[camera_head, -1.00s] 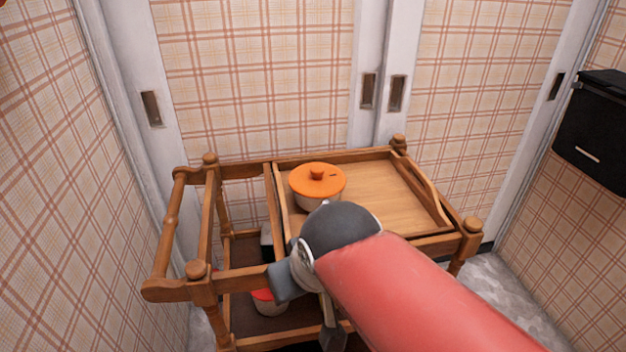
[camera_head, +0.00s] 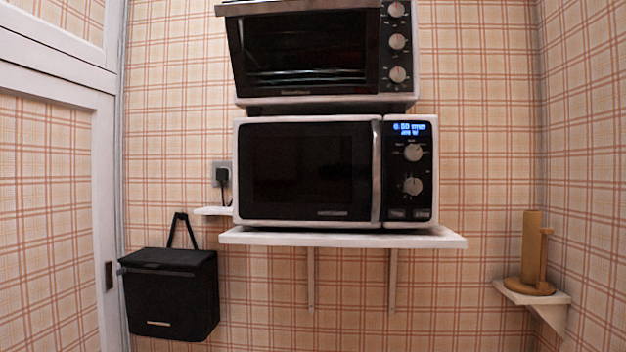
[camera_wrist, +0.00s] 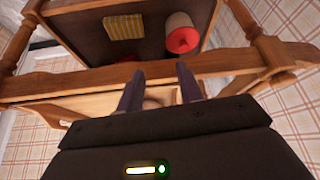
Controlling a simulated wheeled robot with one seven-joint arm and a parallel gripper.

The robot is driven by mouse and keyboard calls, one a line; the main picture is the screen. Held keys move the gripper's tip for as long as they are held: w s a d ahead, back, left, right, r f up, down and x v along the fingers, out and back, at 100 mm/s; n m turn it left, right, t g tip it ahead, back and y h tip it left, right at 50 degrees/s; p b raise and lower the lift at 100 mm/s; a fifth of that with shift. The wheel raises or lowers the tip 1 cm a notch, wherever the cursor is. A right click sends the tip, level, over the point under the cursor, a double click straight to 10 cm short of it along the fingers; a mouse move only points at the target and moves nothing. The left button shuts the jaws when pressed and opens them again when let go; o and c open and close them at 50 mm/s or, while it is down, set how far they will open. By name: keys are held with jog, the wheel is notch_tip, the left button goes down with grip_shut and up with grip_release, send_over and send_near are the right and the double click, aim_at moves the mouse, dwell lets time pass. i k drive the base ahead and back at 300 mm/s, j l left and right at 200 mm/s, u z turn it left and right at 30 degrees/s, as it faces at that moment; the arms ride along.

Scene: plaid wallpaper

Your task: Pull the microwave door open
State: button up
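The microwave (camera_head: 240,215) stands on a white wall shelf in the head view. Its dark door (camera_head: 310,168) is shut, with a vertical silver handle (camera_head: 377,172) at the door's right edge. Two knobs and a lit blue display are right of the handle. My gripper (camera_wrist: 158,82) shows only in the wrist view, with its two fingers apart and nothing seen between them. It is by the wooden cart's rail (camera_wrist: 225,62), away from the microwave. Whether it touches the rail, I cannot tell.
A toaster oven (camera_head: 310,95) sits on top of the microwave. A black box (camera_head: 170,295) hangs lower left, and a wooden holder (camera_head: 533,265) stands on a corner shelf at right. The wrist view shows a red-lidded pot (camera_wrist: 181,40) and a yellow item (camera_wrist: 124,26) in the cart.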

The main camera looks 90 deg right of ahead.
aim_at(326, 171)
jog(key=z, duration=3.2)
